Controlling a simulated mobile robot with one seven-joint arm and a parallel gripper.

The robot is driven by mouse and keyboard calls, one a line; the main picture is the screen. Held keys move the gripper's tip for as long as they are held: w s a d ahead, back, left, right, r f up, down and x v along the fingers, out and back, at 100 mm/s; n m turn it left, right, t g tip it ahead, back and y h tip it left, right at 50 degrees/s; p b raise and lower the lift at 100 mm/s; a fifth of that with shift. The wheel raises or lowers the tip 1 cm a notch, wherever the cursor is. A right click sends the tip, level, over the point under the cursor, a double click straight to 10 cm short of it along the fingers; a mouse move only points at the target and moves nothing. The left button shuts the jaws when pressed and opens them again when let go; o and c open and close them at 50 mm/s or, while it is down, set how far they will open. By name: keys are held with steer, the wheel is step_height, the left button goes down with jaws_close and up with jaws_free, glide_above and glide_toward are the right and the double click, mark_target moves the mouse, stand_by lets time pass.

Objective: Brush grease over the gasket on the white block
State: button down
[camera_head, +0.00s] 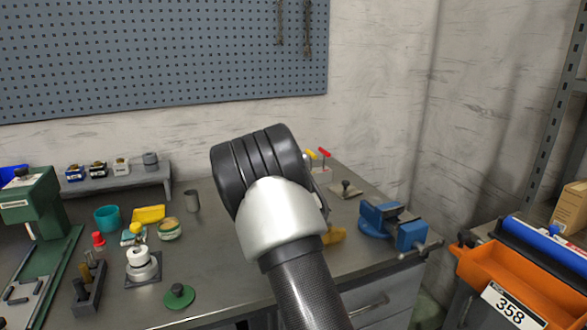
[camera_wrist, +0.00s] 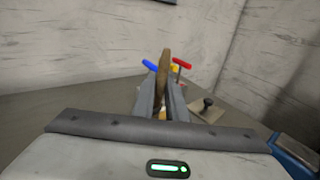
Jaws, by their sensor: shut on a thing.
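My gripper (camera_wrist: 162,92) shows in the wrist view with its two grey fingers shut on a brown, wooden-looking handle (camera_wrist: 165,62), which could be the brush. Its bristles are not visible. In the head view my arm hides most of the gripper. A white, rounded block (camera_head: 138,256) stands on a dark square base at the left front of the bench, well left of my arm. I cannot make out a gasket on it. An open round tin (camera_head: 169,229) with pale contents, perhaps grease, stands behind and right of the block.
A blue vise (camera_head: 380,220) is at the bench's right. A teal cup (camera_head: 107,218), yellow box (camera_head: 148,213), grey cup (camera_head: 192,201) and green round piece (camera_head: 179,296) surround the block. A green press (camera_head: 38,210) stands far left. The bench between block and arm is clear.

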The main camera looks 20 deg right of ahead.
steer(key=shift+s, duration=0.3)
steer(key=shift+s+b, duration=0.35)
steer(key=shift+b, duration=0.1)
steer(key=shift+d+b, duration=0.9)
steer(key=shift+d, duration=0.5)
steer(key=shift+d, duration=0.15)
steer(key=shift+w+d+b, duration=0.1)
steer(key=shift+d+b, duration=0.8)
steer(key=shift+d, duration=0.25)
steer(key=shift+a, duration=0.15)
steer(key=shift+a, duration=1.3)
steer(key=shift+a, duration=0.1)
